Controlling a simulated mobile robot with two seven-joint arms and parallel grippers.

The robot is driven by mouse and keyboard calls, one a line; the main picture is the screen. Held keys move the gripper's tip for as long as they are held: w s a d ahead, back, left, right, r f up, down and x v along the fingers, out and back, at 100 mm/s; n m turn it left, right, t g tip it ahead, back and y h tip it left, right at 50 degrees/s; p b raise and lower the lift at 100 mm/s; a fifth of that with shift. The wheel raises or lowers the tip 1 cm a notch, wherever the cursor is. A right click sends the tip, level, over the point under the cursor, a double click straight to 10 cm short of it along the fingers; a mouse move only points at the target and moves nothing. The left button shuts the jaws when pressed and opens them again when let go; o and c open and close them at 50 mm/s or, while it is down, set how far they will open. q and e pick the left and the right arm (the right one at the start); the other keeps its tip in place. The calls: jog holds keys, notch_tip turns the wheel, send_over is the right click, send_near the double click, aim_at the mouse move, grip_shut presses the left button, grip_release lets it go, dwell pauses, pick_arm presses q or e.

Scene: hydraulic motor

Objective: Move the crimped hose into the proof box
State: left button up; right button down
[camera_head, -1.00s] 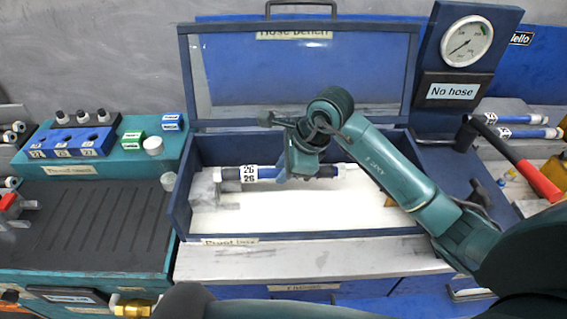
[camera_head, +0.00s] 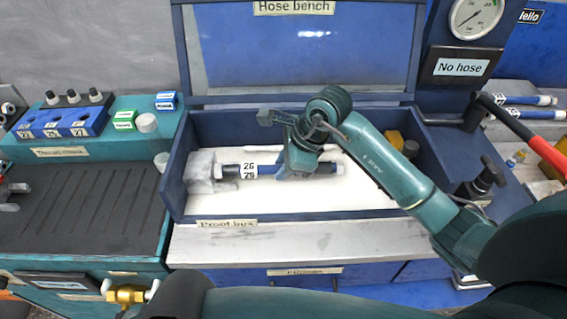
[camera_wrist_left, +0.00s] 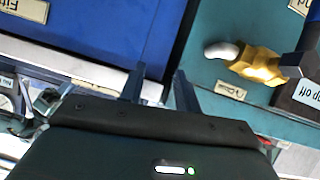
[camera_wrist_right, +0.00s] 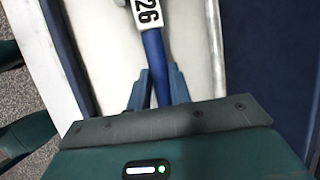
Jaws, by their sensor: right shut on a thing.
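The proof box (camera_head: 300,217) stands with its clear lid raised. The crimped hose, with its blue and dark body (camera_head: 325,169) and white 26 labels (camera_head: 249,171), lies lengthwise inside the box walls, low over the white floor. Its left end is at a grey metal block (camera_head: 203,171); I cannot tell whether it touches. My right gripper (camera_head: 294,172) is shut around the hose's middle. The right wrist view shows the blue hose (camera_wrist_right: 153,50) running between the fingers (camera_wrist_right: 160,88). My left gripper (camera_wrist_left: 157,88) is open and empty, over the bench front near a brass fitting (camera_wrist_left: 255,66).
A pressure gauge (camera_head: 475,16) and a "No hose" display (camera_head: 461,67) stand behind the box at right. A red-handled lever (camera_head: 535,134) and more hoses (camera_head: 525,100) are further right. A fittings rack (camera_head: 63,122) and ribbed black mat (camera_head: 75,205) are at left.

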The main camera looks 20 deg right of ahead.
jog(key=shift+f, duration=0.1)
jog(key=shift+f+b, duration=0.6)
jog(key=shift+b, duration=0.05)
jog(key=c, duration=1.3)
grip_release()
jog(key=shift+c, duration=0.2)
jog(key=shift+o, duration=0.8)
jog(key=shift+f, duration=0.1)
jog(key=shift+s, duration=0.1)
